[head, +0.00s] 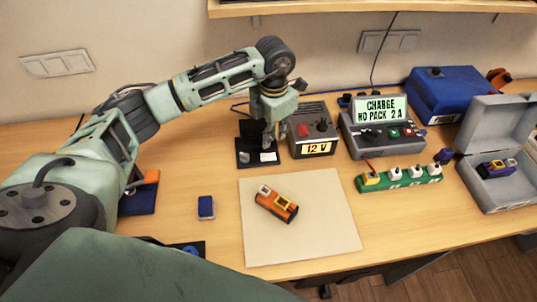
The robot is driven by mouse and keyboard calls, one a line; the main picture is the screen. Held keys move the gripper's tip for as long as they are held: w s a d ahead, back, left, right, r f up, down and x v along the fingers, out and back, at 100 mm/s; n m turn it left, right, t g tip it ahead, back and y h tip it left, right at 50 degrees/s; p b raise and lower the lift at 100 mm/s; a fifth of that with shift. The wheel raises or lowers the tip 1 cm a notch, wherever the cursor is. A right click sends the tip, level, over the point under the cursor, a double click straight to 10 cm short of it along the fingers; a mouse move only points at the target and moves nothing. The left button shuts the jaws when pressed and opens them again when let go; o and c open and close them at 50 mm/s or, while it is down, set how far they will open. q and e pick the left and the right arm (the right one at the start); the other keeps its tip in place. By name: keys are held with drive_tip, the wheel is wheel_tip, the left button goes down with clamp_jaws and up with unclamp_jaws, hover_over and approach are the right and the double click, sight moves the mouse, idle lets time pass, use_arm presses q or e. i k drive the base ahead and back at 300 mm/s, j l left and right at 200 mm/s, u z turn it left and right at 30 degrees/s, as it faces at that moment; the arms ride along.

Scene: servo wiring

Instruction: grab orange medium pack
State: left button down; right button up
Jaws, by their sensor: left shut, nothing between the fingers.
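My left gripper (268,142) points down behind the mat, above a small black stand or tray. It is shut and empty, apart from the orange pack, which lies nearer the front. My right gripper does not show.
A 12 V supply (314,130) and a charger (379,128) reading "CHARGE NO PACK 2 A" stand behind the mat. A green strip (401,178), an open grey case (501,180) and a blue box (452,92) are at right. A small blue block (206,207) lies left.

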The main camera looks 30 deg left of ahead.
sight(283, 209)
drive_tip(key=k+l, duration=0.5)
drive_tip(key=k, duration=0.2)
drive_tip(key=k+l, duration=0.5)
drive_tip(key=k, duration=0.15)
